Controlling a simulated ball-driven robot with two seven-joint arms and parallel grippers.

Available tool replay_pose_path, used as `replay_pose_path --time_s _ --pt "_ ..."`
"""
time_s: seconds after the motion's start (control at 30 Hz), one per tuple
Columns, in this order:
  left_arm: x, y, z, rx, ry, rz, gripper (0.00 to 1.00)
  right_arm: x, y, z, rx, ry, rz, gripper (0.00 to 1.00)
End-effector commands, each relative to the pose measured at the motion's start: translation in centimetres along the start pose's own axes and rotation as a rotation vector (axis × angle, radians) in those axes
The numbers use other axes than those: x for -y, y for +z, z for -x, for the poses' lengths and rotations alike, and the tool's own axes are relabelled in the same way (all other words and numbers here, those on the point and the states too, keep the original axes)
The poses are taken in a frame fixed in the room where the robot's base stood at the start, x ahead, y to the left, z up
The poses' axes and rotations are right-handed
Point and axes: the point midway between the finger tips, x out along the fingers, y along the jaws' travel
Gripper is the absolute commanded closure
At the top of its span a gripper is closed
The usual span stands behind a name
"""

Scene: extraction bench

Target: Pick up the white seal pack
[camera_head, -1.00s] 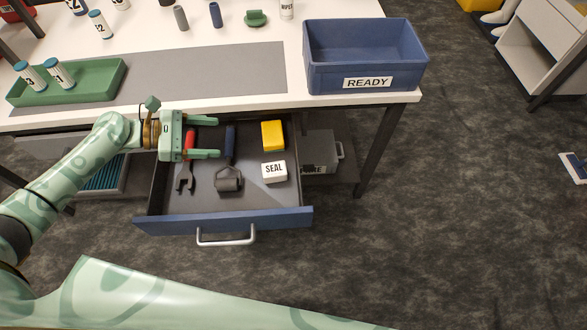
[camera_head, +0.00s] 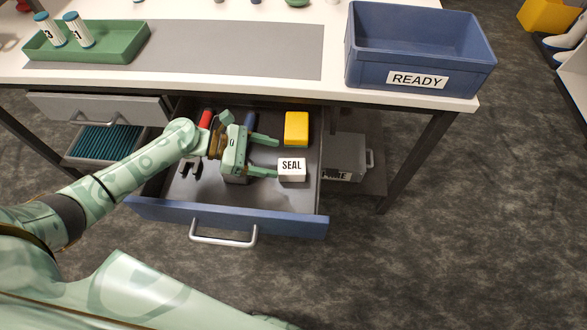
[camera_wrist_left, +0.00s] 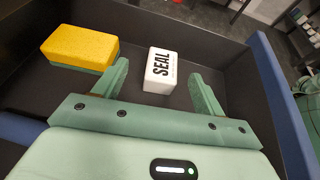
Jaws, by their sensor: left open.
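The white seal pack (camera_head: 291,170) is a small white block with "SEAL" on it, lying in the open drawer (camera_head: 230,222). My left gripper (camera_head: 272,157) is open and reaches into the drawer from the left, its fingers pointing right. One fingertip is close to the pack's left side in the head view; I cannot tell whether it touches. In the left wrist view the seal pack (camera_wrist_left: 160,71) shows beyond the gap between the two open fingers (camera_wrist_left: 160,85). Nothing is between the fingers. My right gripper is not in view.
A yellow block (camera_head: 296,128) lies behind the pack in the drawer. A red-handled tool (camera_head: 205,119) and a blue-handled tool (camera_head: 250,117) are partly hidden by my left arm. The blue READY bin (camera_head: 418,80) and a green tray (camera_head: 88,52) stand on the bench.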

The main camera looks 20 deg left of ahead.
Motion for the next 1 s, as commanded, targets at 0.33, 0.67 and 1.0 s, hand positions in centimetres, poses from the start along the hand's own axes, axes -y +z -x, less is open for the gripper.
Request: replay_pose_path --time_s 0.33,0.67,1.0 --pt "0.2 -0.3 -4.2 0.001 -0.002 0.001 0.29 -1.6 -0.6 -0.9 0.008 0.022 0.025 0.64" --pt "0.6 -0.4 -8.4 -0.001 0.000 0.001 0.29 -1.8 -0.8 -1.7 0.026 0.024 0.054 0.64" --pt "0.6 -0.2 -8.3 -0.001 0.000 0.000 0.68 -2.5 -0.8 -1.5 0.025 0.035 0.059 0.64"
